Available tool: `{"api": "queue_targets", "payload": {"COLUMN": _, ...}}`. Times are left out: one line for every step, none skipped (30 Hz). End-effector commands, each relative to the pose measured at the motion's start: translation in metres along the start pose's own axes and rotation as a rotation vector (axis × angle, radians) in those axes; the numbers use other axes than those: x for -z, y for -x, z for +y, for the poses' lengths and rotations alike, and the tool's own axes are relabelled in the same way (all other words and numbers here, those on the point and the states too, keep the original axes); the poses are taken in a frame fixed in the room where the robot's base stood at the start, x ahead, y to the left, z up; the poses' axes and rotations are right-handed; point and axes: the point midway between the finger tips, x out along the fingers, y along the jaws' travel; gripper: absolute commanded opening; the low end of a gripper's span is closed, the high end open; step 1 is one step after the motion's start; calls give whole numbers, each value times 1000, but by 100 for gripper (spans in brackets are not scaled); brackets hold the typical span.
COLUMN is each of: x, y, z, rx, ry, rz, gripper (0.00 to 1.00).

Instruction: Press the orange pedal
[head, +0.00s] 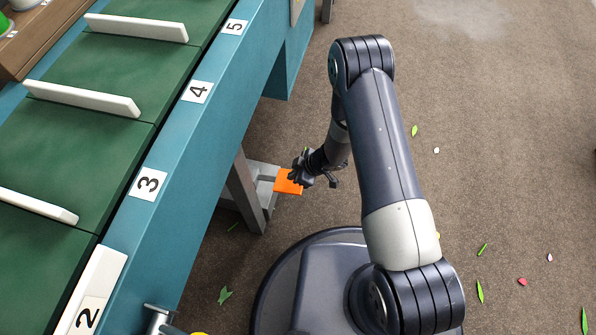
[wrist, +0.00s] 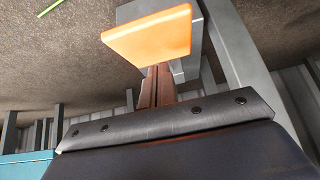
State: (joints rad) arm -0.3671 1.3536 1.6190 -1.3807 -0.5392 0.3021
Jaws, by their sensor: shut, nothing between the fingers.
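The orange pedal (head: 287,183) is a flat plate low by the floor, beside the grey leg under the conveyor. My gripper (head: 296,174) is at the pedal's right end and covers part of it in the head view. In the wrist view, the pedal (wrist: 150,36) fills the upper middle. The closed brown fingers of my gripper (wrist: 156,72) point at its near edge, with nothing between them. The fingertips look very close to the pedal; I cannot tell whether they touch it.
The teal conveyor (head: 178,210) with white dividers and numbered tags runs along the left. Its grey leg (head: 246,190) stands just left of the pedal. Open brown floor (head: 510,130) with scattered leaves and petals lies to the right.

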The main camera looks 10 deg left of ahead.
Motion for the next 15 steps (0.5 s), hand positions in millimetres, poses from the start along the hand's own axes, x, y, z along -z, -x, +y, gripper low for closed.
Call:
{"api": "queue_targets", "payload": {"x": -6, "y": -7, "z": 0, "rx": 0, "ry": -1, "rz": 0, "gripper": 0}}
{"api": "queue_targets", "payload": {"x": -8, "y": -9, "z": 0, "rx": -1, "ry": -1, "rz": 1, "gripper": 0}}
{"api": "queue_targets", "payload": {"x": -10, "y": -11, "z": 1, "rx": -1, "ry": -1, "rz": 1, "gripper": 0}}
{"api": "queue_targets", "payload": {"x": -11, "y": -12, "z": 1, "rx": -1, "ry": 0, "rz": 1, "gripper": 0}}
{"api": "queue_targets", "payload": {"x": -12, "y": -13, "z": 1, "rx": -1, "ry": 0, "rz": 1, "gripper": 0}}
{"api": "queue_targets", "payload": {"x": -13, "y": -13, "z": 1, "rx": -1, "ry": 0, "rz": 1, "gripper": 0}}
{"api": "queue_targets", "payload": {"x": -13, "y": -14, "z": 0, "rx": -1, "ry": 0, "rz": 1, "gripper": 0}}
{"api": "queue_targets", "payload": {"x": -14, "y": -14, "z": 0, "rx": -1, "ry": 0, "rz": 1, "gripper": 0}}
{"api": "queue_targets", "payload": {"x": -14, "y": -14, "z": 0, "rx": -1, "ry": 1, "rz": 1, "gripper": 0}}
{"api": "queue_targets", "payload": {"x": -14, "y": -14, "z": 0, "rx": -1, "ry": 1, "rz": 1, "gripper": 0}}
{"api": "queue_targets", "payload": {"x": -14, "y": -14, "z": 0, "rx": -1, "ry": 1, "rz": 1, "gripper": 0}}
{"api": "queue_targets", "payload": {"x": -14, "y": -14, "z": 0, "rx": -1, "ry": 1, "rz": 1, "gripper": 0}}
{"api": "queue_targets", "payload": {"x": -14, "y": -14, "z": 0, "rx": -1, "ry": 1, "rz": 1, "gripper": 0}}
{"api": "queue_targets", "payload": {"x": -14, "y": -14, "z": 0, "rx": -1, "ry": 1, "rz": 1, "gripper": 0}}
{"api": "queue_targets", "payload": {"x": -14, "y": -14, "z": 0, "rx": -1, "ry": 1, "rz": 1, "gripper": 0}}
